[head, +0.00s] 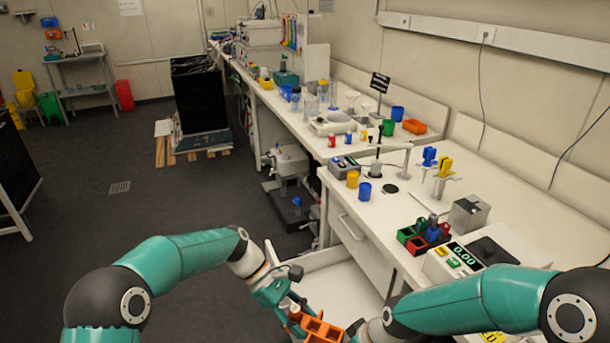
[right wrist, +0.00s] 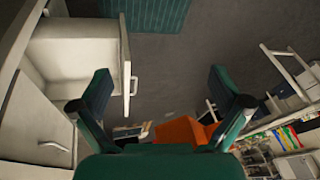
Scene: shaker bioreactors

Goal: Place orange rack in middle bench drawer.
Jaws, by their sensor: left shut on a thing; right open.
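The orange rack (head: 322,330) is at the bottom edge of the head view, partly cut off. My left gripper (head: 296,312) is shut on it and holds it in front of the bench. The rack also shows as an orange shape in the right wrist view (right wrist: 183,132), partly behind a finger. A white bench drawer (head: 335,285) stands pulled out below a closed drawer; its inside looks empty where visible. It also shows at left in the right wrist view (right wrist: 75,55). My right gripper (right wrist: 162,82) is open, with nothing seen gripped between its fingers.
The bench top holds a balance (head: 455,262), a block of coloured racks (head: 424,234), a blue cup (head: 364,193) and a yellow cup (head: 352,179). An orange tray (head: 414,126) lies farther back.

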